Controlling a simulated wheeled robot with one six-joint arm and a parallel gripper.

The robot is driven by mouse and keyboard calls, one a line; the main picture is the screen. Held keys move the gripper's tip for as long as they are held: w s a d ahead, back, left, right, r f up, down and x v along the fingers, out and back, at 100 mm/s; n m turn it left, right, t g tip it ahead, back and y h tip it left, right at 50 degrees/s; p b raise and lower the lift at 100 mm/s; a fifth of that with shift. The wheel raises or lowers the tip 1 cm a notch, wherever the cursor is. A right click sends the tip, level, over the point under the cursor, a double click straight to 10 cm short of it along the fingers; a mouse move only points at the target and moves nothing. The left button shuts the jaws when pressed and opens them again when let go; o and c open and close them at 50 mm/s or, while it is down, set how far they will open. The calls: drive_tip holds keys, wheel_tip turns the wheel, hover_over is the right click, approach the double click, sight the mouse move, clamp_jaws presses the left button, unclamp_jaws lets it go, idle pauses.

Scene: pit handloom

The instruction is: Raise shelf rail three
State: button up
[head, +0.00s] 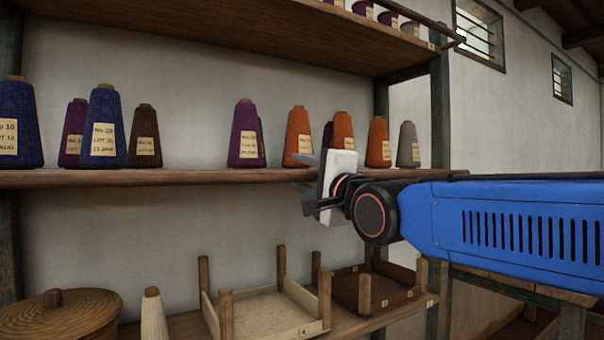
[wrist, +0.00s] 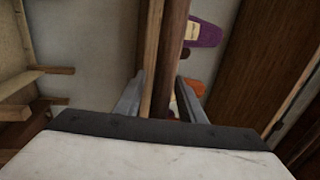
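A long brown wooden rail (head: 150,179) runs along the front edge of the middle shelf, low against the board. I see no number on it. My gripper (head: 306,180) is at this front edge, right of the middle of the picture, one finger above the rail's level and one below. In the wrist view the rail (wrist: 177,40) runs upright through the picture beside a paler wooden strip. My gripper's fingers (wrist: 160,92) stand apart on either side of them. The gripper looks open around the rail; contact is hidden.
Several yarn cones stand on the middle shelf; an orange cone (head: 298,135) is just behind my gripper. The upper shelf (head: 250,30) overhangs. Below are a lidded basket (head: 60,318), a pale tray (head: 262,308) and a brown tray (head: 390,292) with corner posts.

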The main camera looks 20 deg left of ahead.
clamp_jaws()
